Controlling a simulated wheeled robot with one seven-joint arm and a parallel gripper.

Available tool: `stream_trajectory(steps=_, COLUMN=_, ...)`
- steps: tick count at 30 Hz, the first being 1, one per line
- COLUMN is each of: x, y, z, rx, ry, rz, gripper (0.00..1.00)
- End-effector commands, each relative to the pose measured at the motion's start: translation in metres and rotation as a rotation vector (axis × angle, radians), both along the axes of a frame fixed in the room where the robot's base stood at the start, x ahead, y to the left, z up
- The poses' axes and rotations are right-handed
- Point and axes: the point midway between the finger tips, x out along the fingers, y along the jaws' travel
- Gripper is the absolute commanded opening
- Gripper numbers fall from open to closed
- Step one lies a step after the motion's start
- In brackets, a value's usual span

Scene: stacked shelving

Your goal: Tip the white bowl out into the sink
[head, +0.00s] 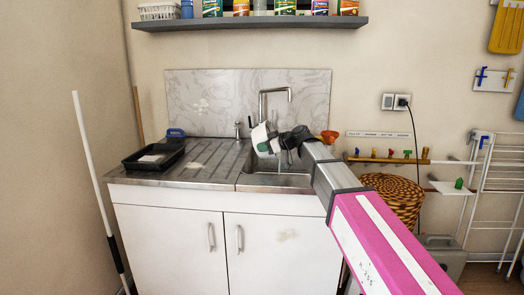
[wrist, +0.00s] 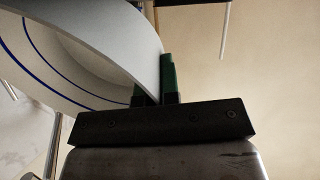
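The white bowl (head: 261,138) is held on its side above the sink (head: 275,181), its opening facing left in the head view. In the wrist view the bowl (wrist: 140,45) fills the upper left, with blue rings inside, and what I see of its inside is empty. My gripper (head: 278,146) is over the basin; its green fingers (wrist: 168,80) are shut on the bowl's rim. My arm hides part of the sink's right side.
A tall tap (head: 263,105) stands just behind the bowl. A black tray (head: 153,157) lies on the drainboard at the left. An orange funnel (head: 330,135) is right of the sink. A shelf (head: 250,23) with several boxes hangs above.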

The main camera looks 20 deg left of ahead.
Motion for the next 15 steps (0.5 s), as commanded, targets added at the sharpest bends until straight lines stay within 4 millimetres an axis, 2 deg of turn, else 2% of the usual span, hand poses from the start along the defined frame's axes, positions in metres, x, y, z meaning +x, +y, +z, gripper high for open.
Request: stream_trajectory(steps=15, x=0.002, y=-0.015, z=0.012, rx=0.122, ry=0.019, rz=-0.001, gripper=0.00)
